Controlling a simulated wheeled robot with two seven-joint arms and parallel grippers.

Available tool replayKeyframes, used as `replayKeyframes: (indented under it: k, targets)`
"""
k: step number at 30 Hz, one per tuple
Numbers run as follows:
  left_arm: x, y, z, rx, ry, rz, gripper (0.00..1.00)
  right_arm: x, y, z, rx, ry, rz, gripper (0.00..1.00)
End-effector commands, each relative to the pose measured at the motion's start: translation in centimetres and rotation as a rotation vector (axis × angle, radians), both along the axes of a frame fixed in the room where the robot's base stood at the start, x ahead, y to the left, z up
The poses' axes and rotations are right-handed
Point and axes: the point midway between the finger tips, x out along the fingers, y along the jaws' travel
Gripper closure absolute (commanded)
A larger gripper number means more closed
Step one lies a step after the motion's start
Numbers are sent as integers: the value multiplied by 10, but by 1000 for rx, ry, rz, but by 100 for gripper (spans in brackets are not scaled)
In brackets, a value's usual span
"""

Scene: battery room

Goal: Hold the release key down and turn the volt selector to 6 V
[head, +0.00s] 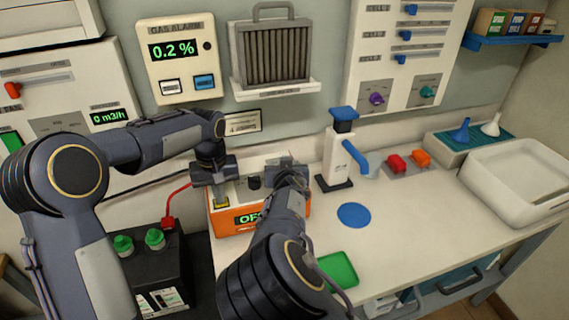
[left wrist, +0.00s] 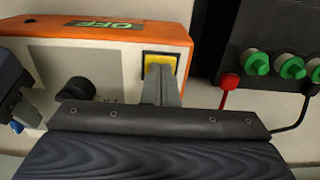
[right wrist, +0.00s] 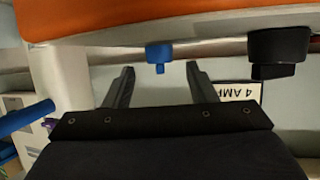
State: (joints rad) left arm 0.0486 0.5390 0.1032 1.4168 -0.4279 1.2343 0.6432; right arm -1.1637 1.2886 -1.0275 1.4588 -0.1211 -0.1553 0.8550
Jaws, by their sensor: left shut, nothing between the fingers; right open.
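The orange and cream charger (head: 235,221) stands at the bench's left end, its display reading OFF. My left gripper (head: 221,198) is shut and empty, its tips at the yellow key (left wrist: 160,60), which they partly cover in the left wrist view; I cannot tell whether the key is pressed down. A black knob (left wrist: 80,88) sits beside the key; it also shows in the head view (head: 254,183). My right gripper (right wrist: 159,85) is open, with a small blue knob (right wrist: 158,55) ahead between its fingers, apparently not gripped. Which knob is the volt selector is not readable.
A black battery (head: 155,265) with green caps stands left of the charger, with a red-ended lead (head: 170,221). A white pump dispenser (head: 338,155) stands close right of my right gripper. A blue disc (head: 354,215) and green tray (head: 338,270) lie on the bench.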

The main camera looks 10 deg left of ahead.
Motion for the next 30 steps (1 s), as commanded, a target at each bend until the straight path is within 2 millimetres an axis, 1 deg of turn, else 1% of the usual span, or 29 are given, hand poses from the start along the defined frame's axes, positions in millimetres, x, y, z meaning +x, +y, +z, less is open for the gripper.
replayKeyframes:
  k: [1, 3, 7, 11, 17, 18, 27, 28, 30]
  targets:
    - [0, 0, 0, 0, 0, 0, 100, 8, 1, -5, -2, 2, -1, 49]
    - [0, 0, 0, 0, 0, 0, 100, 17, 3, -8, -2, 2, -1, 49]
    - [0, 0, -1, 0, 0, 0, 100, 27, 5, -12, 0, 1, 0, 49]
    - [0, 0, 0, 0, 0, 0, 100, 30, 6, -14, -1, 1, 0, 49]
    - [0, 0, 0, 0, 0, 0, 100, 31, 6, -14, 0, 1, 0, 49]
    - [0, 0, 0, 0, 0, 0, 100, 31, 6, -14, 0, 1, 0, 50]
    - [0, 0, 0, 0, 0, 0, 100, 30, 6, -13, 0, 1, 0, 89]
    - [0, 0, 0, 0, 0, 0, 100, 30, 6, -13, 0, 1, 0, 93]
    - [0, 0, 0, 0, 0, 0, 100, 30, 6, -13, 0, 1, 1, 93]
